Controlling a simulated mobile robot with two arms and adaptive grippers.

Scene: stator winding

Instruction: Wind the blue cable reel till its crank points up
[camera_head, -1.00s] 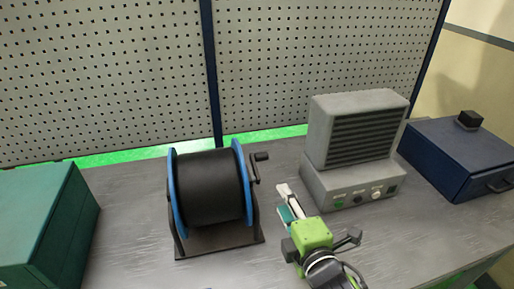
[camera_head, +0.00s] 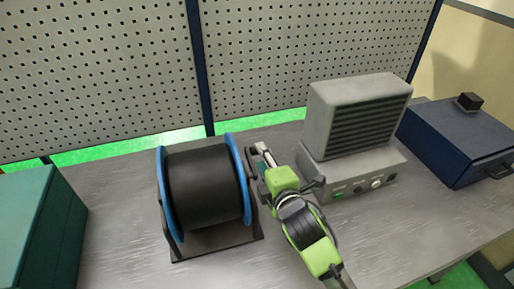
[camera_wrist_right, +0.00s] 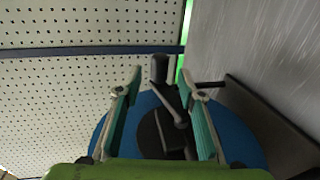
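The blue cable reel (camera_head: 230,150) stands on the bench left of centre, with blue side discs and a black drum (camera_head: 203,187) on a black stand. Its black crank is on the right side, mostly hidden by my gripper in the head view. In the right wrist view the crank grip (camera_wrist_right: 160,68) shows between the fingertips, with the crank arm running back toward the hub (camera_wrist_right: 160,135). My right gripper (camera_head: 264,157) is at the reel's right side, its fingers (camera_wrist_right: 162,82) apart on either side of the crank, no clear contact. My left gripper is out of view.
A grey vented machine (camera_head: 352,125) with buttons stands close right of my right arm. A navy box (camera_head: 455,145) is at the far right and a green box (camera_head: 35,230) at the left. A pegboard (camera_head: 290,50) closes the back.

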